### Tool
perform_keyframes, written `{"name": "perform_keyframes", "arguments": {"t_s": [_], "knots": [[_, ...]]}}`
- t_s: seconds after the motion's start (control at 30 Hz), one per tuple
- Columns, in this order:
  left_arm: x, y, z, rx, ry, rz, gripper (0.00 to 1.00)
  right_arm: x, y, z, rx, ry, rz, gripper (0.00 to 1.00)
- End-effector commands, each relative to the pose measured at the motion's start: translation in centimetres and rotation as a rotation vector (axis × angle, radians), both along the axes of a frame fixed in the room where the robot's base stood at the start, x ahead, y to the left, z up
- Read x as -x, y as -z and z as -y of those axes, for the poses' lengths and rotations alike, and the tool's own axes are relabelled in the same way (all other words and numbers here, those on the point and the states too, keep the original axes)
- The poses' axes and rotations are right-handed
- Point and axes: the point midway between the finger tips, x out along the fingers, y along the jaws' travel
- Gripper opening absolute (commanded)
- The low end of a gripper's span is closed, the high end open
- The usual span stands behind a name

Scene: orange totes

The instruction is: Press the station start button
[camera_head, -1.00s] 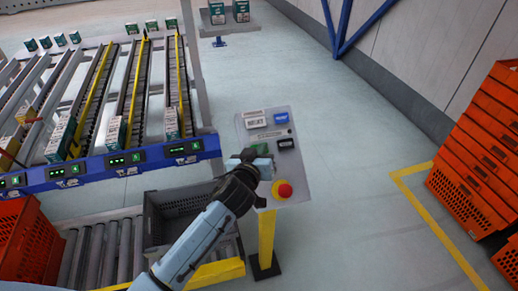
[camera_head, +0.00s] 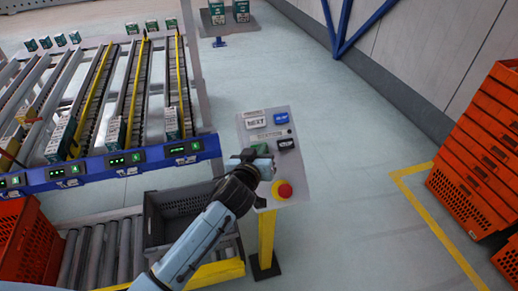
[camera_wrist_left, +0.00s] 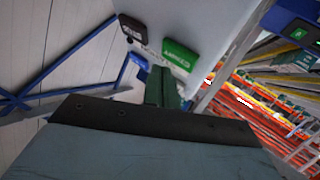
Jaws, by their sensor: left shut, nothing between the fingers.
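The station panel (camera_head: 299,166) is a grey plate on a yellow post. It carries a white NEXT button (camera_head: 255,122), a blue button (camera_head: 282,118), a black button (camera_head: 286,143) and a red mushroom knob (camera_head: 284,189) on a yellow base. A green button with white lettering (camera_wrist_left: 180,56) shows in the left wrist view; my gripper mostly hides it in the head view. My left gripper (camera_head: 262,153) is shut and empty, over the panel's left middle. Its fingertips (camera_wrist_left: 164,86) are close to the green button; I cannot tell whether they touch. My right gripper is out of view.
A grey crate (camera_head: 152,225) stands on the roller conveyor left of the panel. Flow racks with a blue front rail (camera_head: 90,170) are at the left. Orange totes (camera_head: 470,165) are stacked at the right. The floor between panel and totes is clear.

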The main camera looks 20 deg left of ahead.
Motion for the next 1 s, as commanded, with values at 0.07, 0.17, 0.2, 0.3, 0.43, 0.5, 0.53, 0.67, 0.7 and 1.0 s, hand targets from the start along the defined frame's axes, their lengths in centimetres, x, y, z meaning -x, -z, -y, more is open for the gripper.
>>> {"name": "perform_keyframes", "arguments": {"t_s": [0.07, 0.17, 0.2, 0.3, 0.43, 0.5, 0.53, 0.67, 0.7, 1.0], "knots": [[0.00, 0.00, 0.00, 0.000, 0.000, 0.000, 0.00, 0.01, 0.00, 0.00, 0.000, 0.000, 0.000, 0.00], [0.00, 0.00, 0.00, 0.000, 0.000, 0.000, 0.00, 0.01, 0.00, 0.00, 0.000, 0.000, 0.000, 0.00], [0.00, 0.00, 0.00, 0.000, 0.000, 0.000, 0.00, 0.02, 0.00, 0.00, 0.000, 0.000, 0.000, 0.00], [0.00, 0.00, 0.00, 0.000, 0.000, 0.000, 0.00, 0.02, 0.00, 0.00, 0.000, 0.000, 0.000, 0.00], [-0.02, 0.04, -0.01, 0.000, 0.000, 0.000, 0.00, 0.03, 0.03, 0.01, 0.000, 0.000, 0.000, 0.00], [-0.09, 0.17, -0.05, 0.000, 0.000, 0.000, 0.00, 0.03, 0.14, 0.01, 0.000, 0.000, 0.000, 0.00], [-0.14, 0.26, -0.09, 0.001, 0.000, 0.000, 0.00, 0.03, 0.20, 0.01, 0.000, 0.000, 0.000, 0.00], [-0.39, 0.68, -0.27, 0.002, -0.001, -0.001, 0.00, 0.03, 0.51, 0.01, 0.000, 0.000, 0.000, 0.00], [-0.46, 0.75, -0.32, 0.001, -0.001, 0.000, 0.00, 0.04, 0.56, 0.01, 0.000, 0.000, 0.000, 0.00], [-0.49, 0.68, -0.34, 0.000, 0.000, 0.000, 0.00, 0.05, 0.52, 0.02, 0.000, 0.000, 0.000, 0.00]]}}
